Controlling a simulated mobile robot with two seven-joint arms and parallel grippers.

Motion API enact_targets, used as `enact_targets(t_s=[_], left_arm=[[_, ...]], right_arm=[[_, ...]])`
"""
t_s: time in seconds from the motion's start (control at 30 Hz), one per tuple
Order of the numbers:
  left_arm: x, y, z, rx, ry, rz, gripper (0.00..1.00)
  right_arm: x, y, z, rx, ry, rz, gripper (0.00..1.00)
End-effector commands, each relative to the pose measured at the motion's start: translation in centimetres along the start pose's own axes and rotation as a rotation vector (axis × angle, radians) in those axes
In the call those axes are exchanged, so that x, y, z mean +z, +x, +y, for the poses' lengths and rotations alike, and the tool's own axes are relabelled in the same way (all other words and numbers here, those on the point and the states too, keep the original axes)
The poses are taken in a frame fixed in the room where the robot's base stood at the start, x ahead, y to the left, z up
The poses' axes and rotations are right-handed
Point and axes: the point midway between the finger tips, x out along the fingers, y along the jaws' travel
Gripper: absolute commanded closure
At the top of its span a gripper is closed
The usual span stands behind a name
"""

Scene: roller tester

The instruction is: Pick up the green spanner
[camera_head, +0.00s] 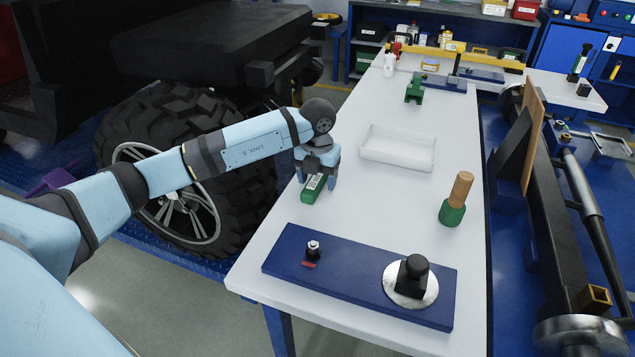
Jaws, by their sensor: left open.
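My left gripper (317,177) comes in from the left and points down over the left edge of the white table (390,255). It is open, with its fingers on either side of a short green piece with a pale marking (312,194). The gripper hides part of this piece, so I cannot tell for sure that it is the green spanner, or whether the fingers touch it. Another green item (414,89), shaped like a small clamp or tool, stands farther back on the table. My right gripper is not in view.
A white tray (398,164) lies right of the gripper. A green-based wooden-handled tool (455,200) stands at the right. A blue board (335,283) with a black knob lies in front. A large tyre (170,125) is left of the table. The table's middle is clear.

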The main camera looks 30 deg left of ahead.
Motion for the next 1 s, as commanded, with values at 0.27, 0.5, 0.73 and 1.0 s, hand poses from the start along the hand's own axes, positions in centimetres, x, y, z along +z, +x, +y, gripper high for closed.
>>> enact_targets(t_s=[0.27,0.5,0.73,1.0], left_arm=[[0.0,-0.1,0.0,0.0,0.0,0.0,0.75],[0.0,-0.1,0.0,0.0,0.0,-0.001,1.0],[0.0,-0.4,0.0,0.0,0.0,-0.002,1.0],[0.1,-3.5,0.0,-0.001,0.001,-0.004,1.0]], right_arm=[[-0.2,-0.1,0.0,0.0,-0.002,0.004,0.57],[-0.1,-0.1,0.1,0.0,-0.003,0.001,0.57],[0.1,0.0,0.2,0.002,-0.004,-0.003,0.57],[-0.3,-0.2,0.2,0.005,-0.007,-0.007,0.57]])
